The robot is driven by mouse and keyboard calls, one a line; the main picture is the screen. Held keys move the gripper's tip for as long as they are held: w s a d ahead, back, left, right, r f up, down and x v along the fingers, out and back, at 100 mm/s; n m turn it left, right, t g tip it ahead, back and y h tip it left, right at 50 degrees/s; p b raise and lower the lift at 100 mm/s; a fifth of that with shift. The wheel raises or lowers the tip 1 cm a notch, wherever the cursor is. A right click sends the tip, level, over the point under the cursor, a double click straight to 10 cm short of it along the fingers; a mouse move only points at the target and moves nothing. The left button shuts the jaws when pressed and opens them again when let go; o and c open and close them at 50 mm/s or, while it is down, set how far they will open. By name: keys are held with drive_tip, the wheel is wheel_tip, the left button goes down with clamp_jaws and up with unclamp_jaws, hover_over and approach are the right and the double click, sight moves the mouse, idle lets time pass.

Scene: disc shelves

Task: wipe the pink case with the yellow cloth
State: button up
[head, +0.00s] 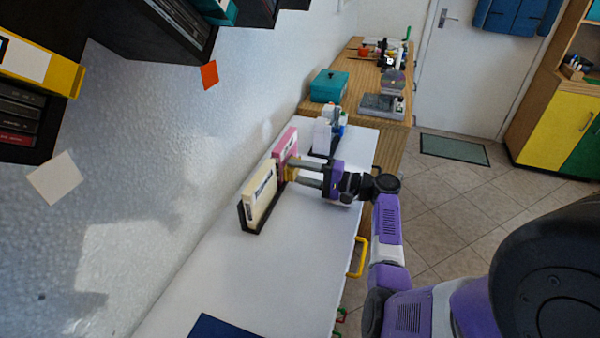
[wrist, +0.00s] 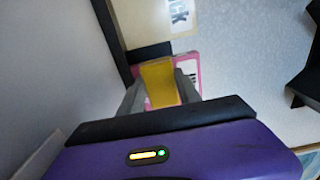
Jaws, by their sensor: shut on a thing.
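The pink case (head: 285,148) stands upright in a dark holder on the white counter, against the wall side, behind a cream case. It also shows in the wrist view (wrist: 189,65), partly hidden behind the yellow cloth (wrist: 159,83). My gripper (head: 293,173) is shut on the yellow cloth, which shows as a small yellow patch between the fingertips in the head view. The cloth is at the face of the pink case and appears to touch it; the exact contact is hidden.
The cream case (head: 260,197) stands in the dark holder (head: 243,217) just in front. White items (head: 322,135) stand behind the pink case. A teal box (head: 329,86) sits on the wooden counter farther back. The white counter (head: 240,275) is clear in front, except a dark blue item (head: 222,326).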

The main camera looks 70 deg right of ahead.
sight(294, 151)
drive_tip(key=shift+w+a, duration=0.1)
drive_tip(key=shift+w, duration=0.55)
drive_tip(key=d+b, duration=0.2)
drive_tip(key=shift+d+f+b, duration=0.1)
drive_tip(key=shift+d+b, duration=0.2)
drive_tip(key=shift+d, duration=0.05)
drive_tip(key=shift+w+d+b, duration=0.15)
drive_tip(key=shift+d+b, duration=1)
drive_tip(key=shift+d, duration=0.15)
drive_tip(key=shift+w+d, duration=0.1)
drive_tip(key=shift+d, duration=0.35)
drive_tip(key=d+b, duration=0.2)
drive_tip(key=b, duration=0.1)
drive_tip(key=shift+d, duration=0.2)
drive_tip(key=shift+w+d, duration=0.1)
drive_tip(key=shift+d, duration=0.1)
drive_tip(key=shift+w, duration=0.1)
drive_tip(key=shift+a, duration=0.1)
